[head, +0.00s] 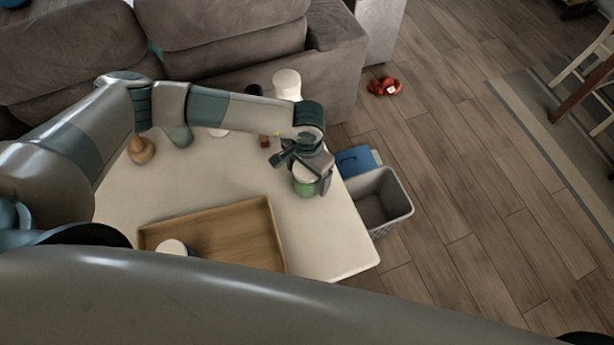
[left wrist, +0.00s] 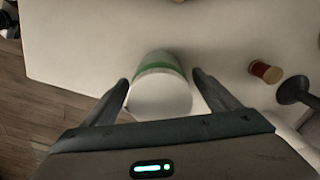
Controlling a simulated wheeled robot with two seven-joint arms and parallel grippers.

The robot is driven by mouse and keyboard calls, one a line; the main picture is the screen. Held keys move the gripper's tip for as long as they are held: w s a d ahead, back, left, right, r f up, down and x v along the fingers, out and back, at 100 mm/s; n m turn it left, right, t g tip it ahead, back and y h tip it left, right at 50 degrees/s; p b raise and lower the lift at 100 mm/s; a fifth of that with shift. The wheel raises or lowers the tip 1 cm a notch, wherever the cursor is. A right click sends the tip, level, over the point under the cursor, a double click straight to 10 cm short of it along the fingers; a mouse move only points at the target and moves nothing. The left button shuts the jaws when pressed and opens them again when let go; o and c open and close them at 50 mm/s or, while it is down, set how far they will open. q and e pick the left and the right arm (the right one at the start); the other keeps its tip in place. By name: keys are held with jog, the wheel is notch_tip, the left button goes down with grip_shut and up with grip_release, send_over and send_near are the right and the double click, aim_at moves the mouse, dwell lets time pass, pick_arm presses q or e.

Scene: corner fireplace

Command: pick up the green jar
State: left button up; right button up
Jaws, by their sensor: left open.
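The green jar (head: 305,186) with a white lid stands on the white table (head: 330,245) near its right edge. My left gripper (head: 309,172) reaches over the table from the left and is at the jar. In the left wrist view the jar (left wrist: 160,88) shows its pale top and a green band. It lies between the two open fingers of my left gripper (left wrist: 165,92), with a small gap visible on the right side. My right gripper does not show in either view.
A wooden tray (head: 215,235) with a white-topped jar (head: 173,247) is at the table's front. A grey bin (head: 383,205) stands on the floor at right. A tall white container (head: 287,84) stands behind my arm. A small red item (left wrist: 266,72) is near the jar.

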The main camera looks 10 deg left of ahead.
pick_arm(q)
jog(key=c, duration=1.3)
jog(key=shift+r, duration=0.2)
jog(key=shift+r+b, duration=0.65)
jog(key=shift+b, duration=0.05)
jog(key=shift+d+r+b, duration=0.15)
jog(key=shift+r+b, duration=0.3)
jog(key=shift+r, duration=0.15)
jog(key=shift+d+r+b, duration=0.15)
jog(key=shift+r+b, duration=0.25)
jog(key=shift+r, duration=0.2)
jog(key=d+r+b, duration=0.1)
jog(key=d+r, duration=0.1)
jog(key=d, duration=0.1)
jog(key=d+r+b, duration=0.2)
jog(key=d, duration=0.2)
jog(key=s+d+r+b, duration=0.1)
jog(key=d+r+b, duration=0.1)
jog(key=d+r, duration=0.1)
jog(key=shift+d, duration=0.5)
